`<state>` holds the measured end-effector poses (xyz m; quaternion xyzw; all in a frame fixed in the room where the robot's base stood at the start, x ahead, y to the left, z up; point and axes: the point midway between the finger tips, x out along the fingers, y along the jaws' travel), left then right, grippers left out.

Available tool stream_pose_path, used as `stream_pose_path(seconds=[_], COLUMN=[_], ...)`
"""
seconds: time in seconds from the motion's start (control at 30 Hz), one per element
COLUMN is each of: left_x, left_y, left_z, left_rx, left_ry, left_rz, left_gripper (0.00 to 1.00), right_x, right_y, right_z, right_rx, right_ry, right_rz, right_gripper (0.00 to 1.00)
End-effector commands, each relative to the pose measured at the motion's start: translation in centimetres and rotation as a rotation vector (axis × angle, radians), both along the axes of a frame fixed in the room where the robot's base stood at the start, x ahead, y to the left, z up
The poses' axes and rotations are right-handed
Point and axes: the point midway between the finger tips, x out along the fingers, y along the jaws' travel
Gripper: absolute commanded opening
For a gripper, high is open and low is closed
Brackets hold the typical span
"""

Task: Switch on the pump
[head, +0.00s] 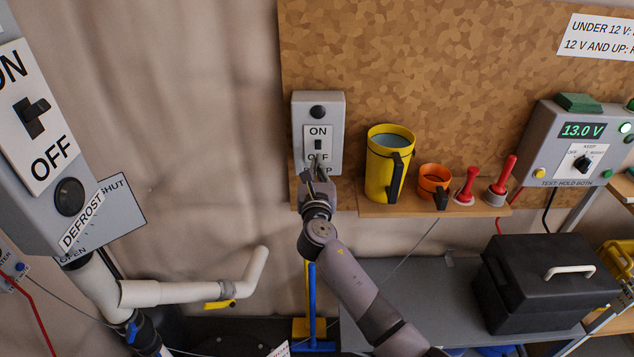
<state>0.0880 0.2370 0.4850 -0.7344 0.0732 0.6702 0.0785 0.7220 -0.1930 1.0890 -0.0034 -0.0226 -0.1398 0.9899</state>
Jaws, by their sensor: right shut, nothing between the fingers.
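The pump switch box (333,105) is a grey box on the corkboard wall, with a white ON/OFF plate and a small dark toggle (318,145). A round dark lamp (317,112) sits above the plate and looks unlit. My right gripper (318,166) is shut and empty. Its fingertips are just below the toggle, over the OFF lettering and part of the label under it. I cannot tell whether the fingertips touch the box or the toggle. My left gripper is not in view.
A shelf (380,211) right of the box holds a yellow jug (378,175), an orange cup (428,180) and red-handled plungers (467,184). A grey DEFROST switch box (50,205) stands at left, above a pale pipe (190,292). A black case (530,290) sits lower right.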

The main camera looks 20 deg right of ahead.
Motion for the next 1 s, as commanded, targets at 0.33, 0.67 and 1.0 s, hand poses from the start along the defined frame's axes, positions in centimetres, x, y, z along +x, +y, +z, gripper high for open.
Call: stream_pose_path(seconds=[0.33,0.67,1.0], left_x=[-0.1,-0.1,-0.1], left_y=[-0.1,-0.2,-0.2], left_z=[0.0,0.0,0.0], left_rx=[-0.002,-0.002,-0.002], left_ry=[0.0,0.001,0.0], left_rz=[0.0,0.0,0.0], left_gripper=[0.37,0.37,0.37], right_x=[-6.7,-10.2,-10.3], right_y=[1.9,2.8,2.9], right_z=[-0.4,-0.4,-0.4], right_rx=[0.001,0.0,0.0], right_ry=[0.002,0.0,-0.001], right_rz=[0.002,0.001,0.001], right_gripper=[0.0,0.0,0.0])
